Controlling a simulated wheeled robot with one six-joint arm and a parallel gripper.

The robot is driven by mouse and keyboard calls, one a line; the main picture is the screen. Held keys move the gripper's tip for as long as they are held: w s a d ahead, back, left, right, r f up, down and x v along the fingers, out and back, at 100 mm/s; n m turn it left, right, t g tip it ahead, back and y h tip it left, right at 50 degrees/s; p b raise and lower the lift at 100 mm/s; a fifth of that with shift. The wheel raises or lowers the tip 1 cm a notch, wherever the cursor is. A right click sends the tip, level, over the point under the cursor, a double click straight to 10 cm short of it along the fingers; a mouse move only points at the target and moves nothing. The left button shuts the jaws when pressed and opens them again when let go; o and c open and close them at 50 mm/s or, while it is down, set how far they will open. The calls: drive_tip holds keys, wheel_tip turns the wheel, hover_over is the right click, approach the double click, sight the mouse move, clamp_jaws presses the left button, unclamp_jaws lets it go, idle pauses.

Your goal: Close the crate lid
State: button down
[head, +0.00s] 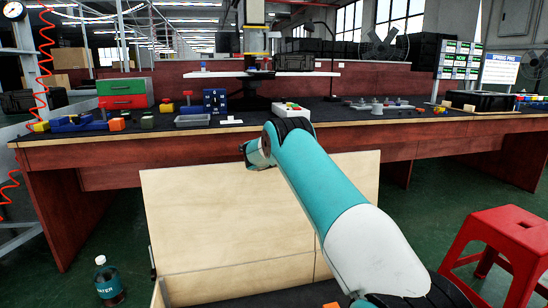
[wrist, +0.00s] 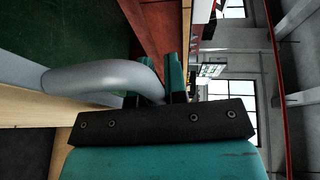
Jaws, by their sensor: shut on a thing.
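The crate lid (head: 205,215) is a pale wooden panel standing raised in the head view, in front of the workbench. The crate (head: 240,283) is below it at the bottom edge, mostly out of frame. My teal arm reaches over to the lid's top edge, where my gripper (head: 252,158) is mostly hidden behind my wrist and the lid. In the wrist view, pale wood of the lid (wrist: 35,110) lies at the left. A grey curved handle (wrist: 105,80) runs to my gripper (wrist: 178,75), whose fingers are close together on it. The exact contact is partly hidden.
A long dark-red workbench (head: 110,155) with bins and parts stands behind the lid. A red stool (head: 500,235) is at the right. A water bottle (head: 107,280) stands on the green floor at the lower left. Floor is clear between stool and bench.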

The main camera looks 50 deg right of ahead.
drive_tip(key=shift+s, duration=0.45)
drive_tip(key=c, duration=1.2)
unclamp_jaws()
drive_tip(key=shift+a, duration=0.1)
drive_tip(key=shift+o, duration=0.2)
drive_tip(key=shift+w+a, duration=0.1)
drive_tip(key=shift+s+a+r, duration=0.15)
drive_tip(key=shift+s+a, duration=0.05)
drive_tip(key=shift+a, duration=0.2)
drive_tip(key=p+v, duration=0.1)
drive_tip(key=v, duration=1.5)
drive_tip(key=shift+s+a+f, duration=0.2)
drive_tip(key=shift+f, duration=0.05)
